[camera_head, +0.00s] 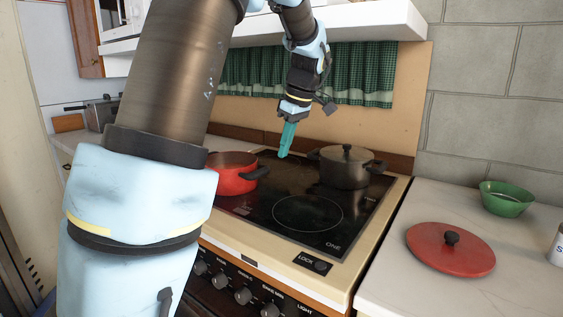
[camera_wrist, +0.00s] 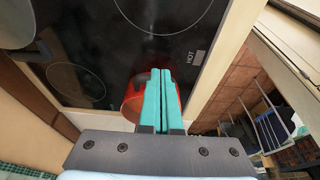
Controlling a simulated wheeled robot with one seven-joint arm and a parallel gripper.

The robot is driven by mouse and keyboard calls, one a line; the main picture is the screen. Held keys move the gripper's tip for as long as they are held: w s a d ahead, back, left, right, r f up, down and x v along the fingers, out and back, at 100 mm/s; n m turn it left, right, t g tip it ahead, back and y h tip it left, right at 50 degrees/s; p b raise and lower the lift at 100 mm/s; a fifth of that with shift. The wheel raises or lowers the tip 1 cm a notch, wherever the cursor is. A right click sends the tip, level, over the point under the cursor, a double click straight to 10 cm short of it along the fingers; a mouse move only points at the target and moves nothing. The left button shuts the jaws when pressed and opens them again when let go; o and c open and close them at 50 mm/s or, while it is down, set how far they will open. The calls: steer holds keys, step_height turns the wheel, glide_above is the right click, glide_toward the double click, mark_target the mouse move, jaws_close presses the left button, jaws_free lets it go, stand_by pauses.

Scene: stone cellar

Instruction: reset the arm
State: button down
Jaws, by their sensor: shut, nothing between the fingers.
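My gripper (camera_head: 287,140) points down above the back of the black stovetop (camera_head: 300,211), with its teal fingers together and nothing between them. In the wrist view, my gripper (camera_wrist: 162,74) shows its two teal fingers side by side, closed. Part of a red pot (camera_wrist: 134,97) shows behind them. In the head view, the red pot (camera_head: 232,178) stands open on the left of the stove, left of my gripper and apart from it.
A dark lidded pot (camera_head: 346,168) stands at the back right of the stove, close to my gripper. A red lid (camera_head: 450,249) and a green bowl (camera_head: 506,198) are on the right counter. A white hood (camera_head: 350,22) hangs above. The stove's front right is clear.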

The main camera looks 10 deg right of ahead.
steer(key=s+a+f+m, duration=0.1)
steer(key=s+a+f, duration=0.1)
steer(key=a, duration=0.1)
steer(key=s+a+f+m+h, duration=0.1)
steer(key=a+f+m, duration=0.1)
steer(key=a, duration=0.1)
steer(key=s+a+f+m+g, duration=0.1)
steer(key=s+a+f, duration=0.1)
steer(key=a, duration=0.1)
steer(key=shift+s+a+f+m+h, duration=0.25)
steer(key=shift+s+f+m+h, duration=0.05)
steer(key=shift+s, duration=0.05)
steer(key=s+a+f+m+h, duration=0.1)
steer(key=s+a+f+m, duration=0.5)
steer(key=s, duration=0.5)
steer(key=shift+s+a+f, duration=0.2)
steer(key=shift+a+f, duration=0.15)
steer(key=shift+a, duration=0.4)
